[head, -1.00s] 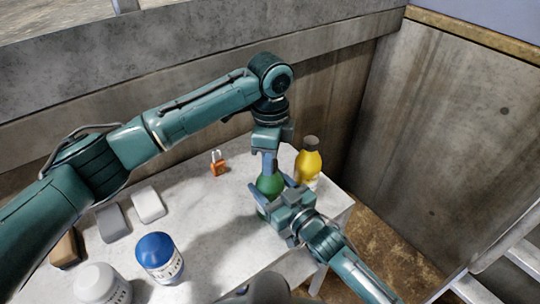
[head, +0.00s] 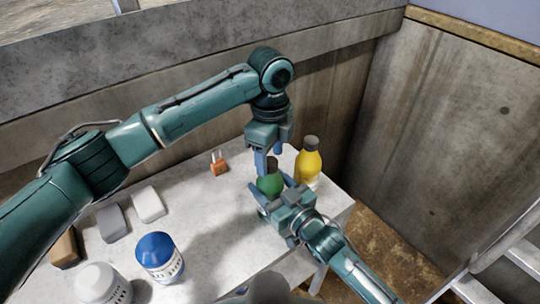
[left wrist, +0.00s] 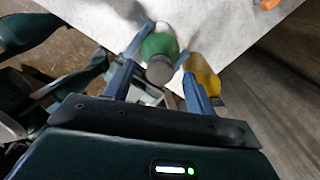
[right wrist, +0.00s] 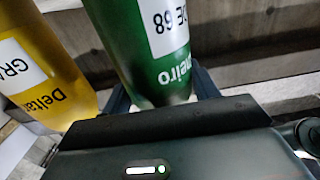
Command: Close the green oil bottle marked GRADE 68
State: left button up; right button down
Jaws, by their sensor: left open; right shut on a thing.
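The green oil bottle (head: 269,184) stands upright near the table's right end, with a dark grey cap (head: 272,163) on its top. In the right wrist view its label (right wrist: 166,28) shows "68". My right gripper (head: 276,198) is shut on the bottle's body from the front. My left gripper (head: 269,160) points down over the bottle and is open, its fingers on either side of the cap. In the left wrist view the cap (left wrist: 159,70) shows between the fingers, apart from them. How tightly the cap sits cannot be told.
A yellow bottle (head: 307,164) with a dark cap stands close to the right of the green one. An orange padlock (head: 219,165) lies behind left. A blue-lidded jar (head: 158,258), a white jar (head: 100,285) and several small blocks (head: 149,204) occupy the table's left part.

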pick_arm(q)
notch_tip(320, 180, up, 11)
jog(key=shift+r, duration=0.15)
pick_arm(e)
jog(key=shift+c, duration=1.6)
grip_release()
pick_arm(q)
jog(key=shift+f+b, duration=0.4)
jog(key=shift+f, duration=0.05)
pick_arm(e)
jog(key=v, duration=1.3)
jog(key=shift+s+d, duration=0.1)
jog(key=shift+d, duration=0.05)
